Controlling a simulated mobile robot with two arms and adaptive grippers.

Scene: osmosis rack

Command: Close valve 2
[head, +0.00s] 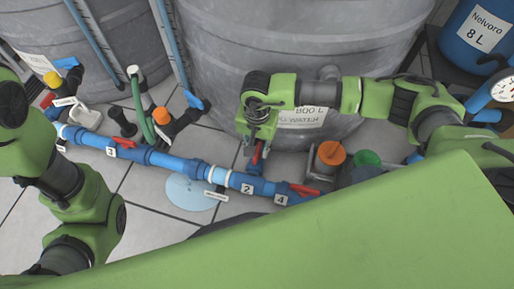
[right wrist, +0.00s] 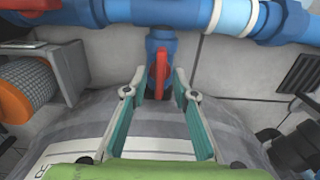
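Valve 2 is on a short blue branch of the blue pipe (head: 180,164), above the white "2" label (head: 247,189). Its red handle (head: 256,154) shows just below my right gripper (head: 257,137) in the head view. In the right wrist view the red handle (right wrist: 161,73) lies in line with the blue branch (right wrist: 162,40). My right gripper (right wrist: 158,92) is open, with one finger on each side of the handle's near end. I cannot tell whether a finger touches it. My left arm shows at the left, but its gripper is not in view.
Other red handles sit near the "3" label (head: 111,152) and "4" label (head: 281,199). Large grey tanks (head: 215,60) stand behind the pipe. An orange cap (head: 331,153) and a green cap (head: 367,159) are right of valve 2. Tiled floor (head: 150,235) is clear in front.

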